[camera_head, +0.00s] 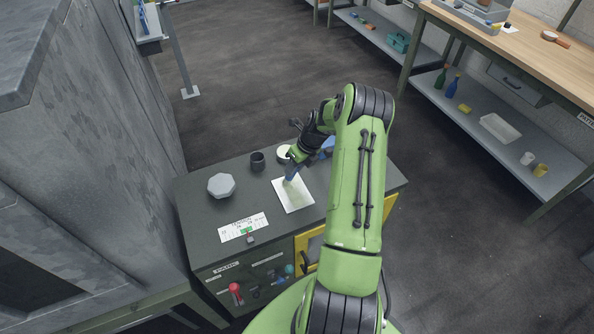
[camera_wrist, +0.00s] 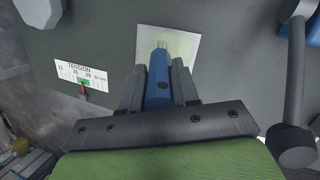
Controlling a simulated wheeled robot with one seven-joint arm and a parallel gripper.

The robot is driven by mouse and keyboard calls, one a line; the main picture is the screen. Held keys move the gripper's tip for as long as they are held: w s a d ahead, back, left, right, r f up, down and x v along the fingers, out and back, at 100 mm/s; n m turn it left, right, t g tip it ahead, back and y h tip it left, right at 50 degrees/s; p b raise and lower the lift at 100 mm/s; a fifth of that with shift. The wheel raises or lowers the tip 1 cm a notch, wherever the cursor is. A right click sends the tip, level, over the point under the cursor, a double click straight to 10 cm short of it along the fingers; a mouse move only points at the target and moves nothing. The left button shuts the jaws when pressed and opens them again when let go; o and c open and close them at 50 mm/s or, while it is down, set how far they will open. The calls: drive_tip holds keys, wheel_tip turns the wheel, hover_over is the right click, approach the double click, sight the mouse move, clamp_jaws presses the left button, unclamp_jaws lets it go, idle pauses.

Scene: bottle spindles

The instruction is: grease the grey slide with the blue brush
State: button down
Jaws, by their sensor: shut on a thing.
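My gripper (camera_wrist: 158,78) is shut on the blue brush (camera_wrist: 158,92), whose pale bristle end points away from the jaws. In the wrist view the bristles overlap a pale square sheet (camera_wrist: 188,45); I cannot tell whether they touch it. In the head view the brush (camera_head: 291,172) is over the upper part of the sheet (camera_head: 293,195), which lies on the dark cabinet top. I cannot clearly pick out the grey slide. A grey rod (camera_wrist: 293,100) with a dark end shows at the right of the wrist view, beside a blue part, partly cut off.
A grey many-sided block (camera_head: 221,186), a dark cup (camera_head: 258,161) and a white round dish (camera_head: 284,153) stand on the cabinet top (camera_head: 200,215). A tension scale card (camera_head: 243,227) lies near its front edge. A bench (camera_head: 500,50) stands at the right across open floor.

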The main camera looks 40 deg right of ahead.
drive_tip(key=shift+w+d, duration=0.2)
drive_tip(key=shift+w, duration=0.55)
drive_tip(key=shift+w+d, duration=0.2)
drive_tip(key=shift+w, duration=0.5)
drive_tip(key=shift+w+a, duration=0.15)
drive_tip(key=shift+a, duration=0.5)
drive_tip(key=shift+s+a+p, duration=0.65)
drive_tip(key=shift+s, duration=1.55)
drive_tip(key=shift+s+a+p, duration=0.6)
drive_tip(key=shift+s, duration=1.65)
drive_tip(key=shift+s+a+p, duration=0.65)
drive_tip(key=shift+s, duration=1.55)
drive_tip(key=shift+f, duration=0.1)
wheel_tip(320, 180, up, 6)
drive_tip(key=p, duration=0.5)
drive_tip(key=shift+w, duration=0.1)
wheel_tip(320, 180, up, 3)
drive_tip(key=p, duration=0.2)
drive_tip(key=shift+p, duration=0.3)
